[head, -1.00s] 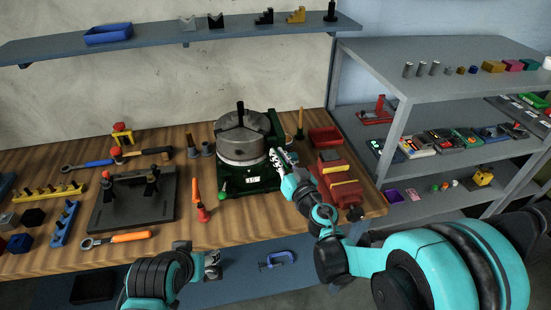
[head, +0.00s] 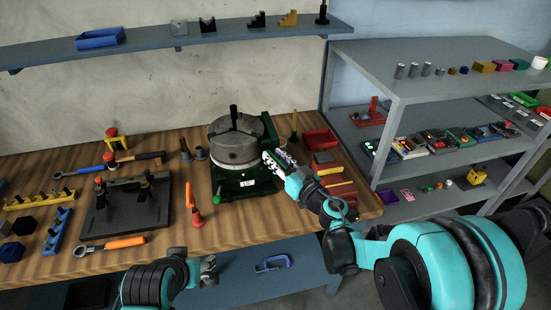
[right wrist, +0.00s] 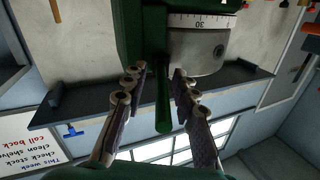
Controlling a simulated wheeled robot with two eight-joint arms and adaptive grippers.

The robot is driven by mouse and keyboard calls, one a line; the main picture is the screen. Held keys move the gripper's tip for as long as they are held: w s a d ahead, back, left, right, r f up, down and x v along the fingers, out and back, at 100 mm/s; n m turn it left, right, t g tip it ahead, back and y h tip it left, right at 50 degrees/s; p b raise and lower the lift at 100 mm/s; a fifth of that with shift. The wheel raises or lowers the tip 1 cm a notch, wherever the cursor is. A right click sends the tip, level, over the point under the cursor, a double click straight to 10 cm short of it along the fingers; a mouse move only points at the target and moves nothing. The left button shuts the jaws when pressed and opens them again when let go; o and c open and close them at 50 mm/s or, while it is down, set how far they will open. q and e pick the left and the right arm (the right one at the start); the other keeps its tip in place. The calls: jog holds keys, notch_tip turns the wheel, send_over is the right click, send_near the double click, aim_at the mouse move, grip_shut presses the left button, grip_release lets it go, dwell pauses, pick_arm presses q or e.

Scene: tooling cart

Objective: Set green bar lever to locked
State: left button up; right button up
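A rotary table with a grey round top (head: 234,150) and a dark green base (head: 246,184) stands on the wooden bench. In the right wrist view, its green bar lever (right wrist: 163,105) sticks out from the green base (right wrist: 140,30) beside the graduated dial (right wrist: 198,45). My right gripper (head: 270,160) is at the base's right side in the head view. In the wrist view, this gripper (right wrist: 161,80) is open, with one finger on each side of the lever and visible gaps to both. My left gripper (head: 208,270) hangs low before the bench, its fingers unclear.
A grey shelf rack (head: 400,105) stands at the right.

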jog(key=v, duration=1.2)
dwell(0.3)
